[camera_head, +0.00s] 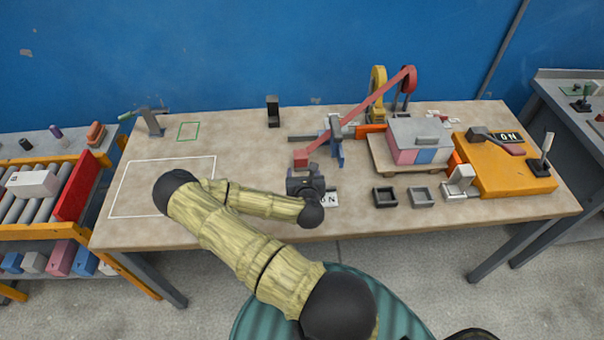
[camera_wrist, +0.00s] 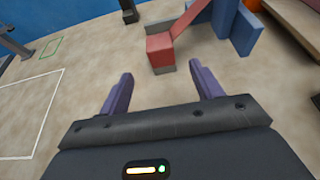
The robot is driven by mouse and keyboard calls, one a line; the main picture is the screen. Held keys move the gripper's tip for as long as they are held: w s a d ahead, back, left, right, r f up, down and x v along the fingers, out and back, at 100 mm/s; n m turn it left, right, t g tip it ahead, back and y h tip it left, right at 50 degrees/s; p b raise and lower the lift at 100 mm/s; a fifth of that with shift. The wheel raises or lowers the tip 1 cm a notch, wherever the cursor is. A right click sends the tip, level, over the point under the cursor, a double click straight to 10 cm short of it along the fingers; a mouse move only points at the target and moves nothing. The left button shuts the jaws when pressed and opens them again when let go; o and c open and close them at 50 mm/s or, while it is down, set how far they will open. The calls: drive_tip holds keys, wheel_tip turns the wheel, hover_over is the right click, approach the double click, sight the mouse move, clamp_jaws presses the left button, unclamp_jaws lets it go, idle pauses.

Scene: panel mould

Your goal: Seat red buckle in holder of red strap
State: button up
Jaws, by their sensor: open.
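The red strap (camera_head: 358,115) slopes down from a red reel (camera_head: 409,77) at the back to the red buckle (camera_head: 301,158). In the wrist view, the buckle (camera_wrist: 160,46) is a red block with a grey lower part, low over or on the table; I cannot tell which. My gripper (camera_head: 310,169) is open and empty, on the near side of the buckle. In the wrist view, its two purple fingers (camera_wrist: 161,76) point toward the buckle, with a gap between them and it. I cannot tell which part is the red strap's holder.
A blue upright bracket (camera_head: 337,152) stands just right of the buckle. Two small open trays (camera_head: 385,197) lie right of my gripper. A pallet with a pink, blue and grey box (camera_head: 419,142) and an orange panel (camera_head: 500,172) fill the right. The left table is mostly clear.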

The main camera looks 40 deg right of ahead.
drive_tip(key=s+a+r+m+g+y, duration=0.2)
drive_tip(key=a+r+m+g, duration=0.15)
drive_tip(key=a+m, duration=0.55)
drive_tip(key=s+a+r+m+g+y, duration=0.1)
drive_tip(key=a+r+m+g+y, duration=0.25)
drive_tip(key=m, duration=1.05)
drive_tip(key=s+a+r+m+g+y, duration=0.1)
drive_tip(key=s+a+r+m, duration=0.5)
drive_tip(key=r, duration=0.7)
drive_tip(key=s+a+g, duration=0.1)
drive_tip(key=s+a, duration=0.1)
drive_tip(key=a, duration=0.2)
drive_tip(key=shift+s+a+m, duration=0.3)
drive_tip(key=shift+s+a, duration=0.05)
drive_tip(key=shift+s, duration=0.05)
drive_tip(key=shift+y, duration=0.25)
